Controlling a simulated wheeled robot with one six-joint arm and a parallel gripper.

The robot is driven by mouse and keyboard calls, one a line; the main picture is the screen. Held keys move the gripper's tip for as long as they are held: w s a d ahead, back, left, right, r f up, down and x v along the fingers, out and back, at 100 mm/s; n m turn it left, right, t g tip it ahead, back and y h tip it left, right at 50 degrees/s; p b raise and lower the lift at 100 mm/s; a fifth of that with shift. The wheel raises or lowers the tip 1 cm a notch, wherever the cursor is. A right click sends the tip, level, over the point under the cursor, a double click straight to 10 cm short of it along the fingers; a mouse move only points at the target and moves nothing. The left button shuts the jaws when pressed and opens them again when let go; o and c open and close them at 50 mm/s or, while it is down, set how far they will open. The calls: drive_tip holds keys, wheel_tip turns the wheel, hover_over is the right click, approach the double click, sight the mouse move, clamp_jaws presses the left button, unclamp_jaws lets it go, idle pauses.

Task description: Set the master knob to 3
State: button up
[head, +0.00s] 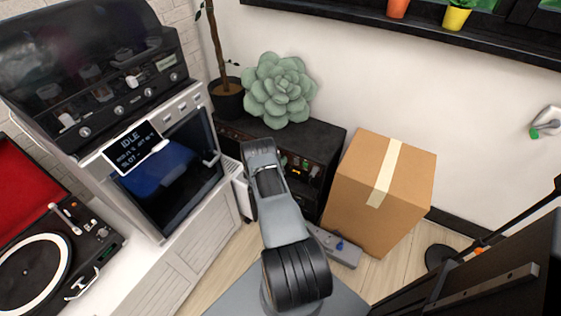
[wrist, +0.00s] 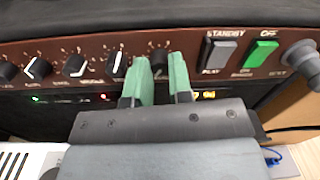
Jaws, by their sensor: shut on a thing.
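The wrist view shows a dark red amplifier panel (wrist: 190,52) with a row of black knobs. My gripper (wrist: 162,72) has its two green fingers around the knob at the right end of the row, the master knob (wrist: 159,60), and is shut on it. The fingers cover parts of its dial marks, so its setting and label cannot be read. In the head view the black amplifier (head: 328,140) stands against the wall. My arm reaches down to its front and hides the gripper and most of the panel.
Right of the knob are a grey standby switch (wrist: 219,55), a green switch (wrist: 260,54) and a grey plug (wrist: 300,58). Other knobs (wrist: 75,65) sit to the left. A cardboard box (head: 365,210) stands right of the amplifier; a grey pedal (head: 345,252) lies in front.

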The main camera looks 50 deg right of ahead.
clamp_jaws()
drive_tip(key=shift+f+m+b, duration=0.1)
drive_tip(key=shift+m+b, duration=0.2)
drive_tip(key=shift+s+m+y+b, duration=0.1)
drive_tip(key=shift+m+y+b, duration=0.05)
drive_tip(key=shift+m+b, duration=3.65)
drive_tip(key=shift+s+m+y+b, duration=0.1)
drive_tip(key=shift+m+y+b, duration=0.05)
drive_tip(key=shift+m+b, duration=3.65)
drive_tip(key=shift+m+p, duration=0.55)
drive_tip(key=shift+m, duration=0.45)
